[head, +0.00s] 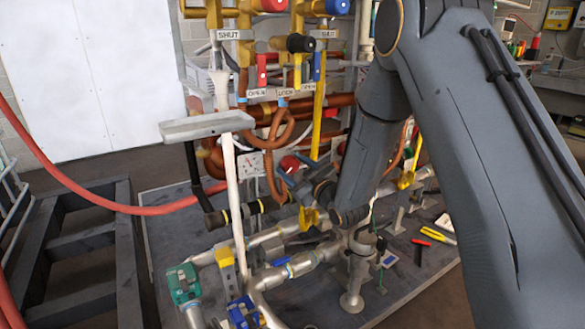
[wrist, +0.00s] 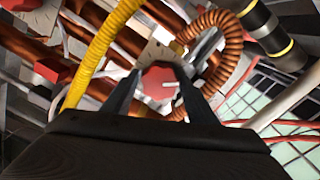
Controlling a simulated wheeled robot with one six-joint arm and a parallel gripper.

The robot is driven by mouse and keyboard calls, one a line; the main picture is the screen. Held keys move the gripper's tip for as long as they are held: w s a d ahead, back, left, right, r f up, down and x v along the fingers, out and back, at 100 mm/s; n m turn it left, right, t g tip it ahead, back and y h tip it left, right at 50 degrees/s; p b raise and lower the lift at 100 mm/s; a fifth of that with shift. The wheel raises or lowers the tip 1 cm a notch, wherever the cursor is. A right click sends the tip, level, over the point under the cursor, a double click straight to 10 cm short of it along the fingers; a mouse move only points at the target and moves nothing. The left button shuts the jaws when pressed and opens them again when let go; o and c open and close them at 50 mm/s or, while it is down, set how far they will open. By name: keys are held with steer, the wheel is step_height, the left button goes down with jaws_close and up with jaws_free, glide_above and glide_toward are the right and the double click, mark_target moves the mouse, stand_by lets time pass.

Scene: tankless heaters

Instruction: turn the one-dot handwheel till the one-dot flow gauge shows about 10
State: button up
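A red handwheel (wrist: 160,84) with a pale mark on its face sits between the two fingertips of my gripper (wrist: 158,80) in the wrist view. The dark fingers stand apart on either side of it; I cannot tell if they touch it. In the head view, a red wheel (head: 290,164) shows beside my wrist, partly hidden by it. A small white square gauge (head: 250,163) hangs left of that wheel. Its reading and any dots are too small to make out, and no dot mark is legible on the wheel.
Copper pipes (head: 268,140), a yellow hose (head: 319,105) and a black cylinder with yellow bands (head: 232,214) crowd around the wheel. A pale post with a flat top (head: 207,126) stands at front left. Pliers (head: 438,236) lie on the grey platform at right.

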steer(key=p+v, duration=0.1)
steer(key=v, duration=0.6)
steer(key=shift+s+d, duration=0.25)
steer(key=shift+s, duration=0.1)
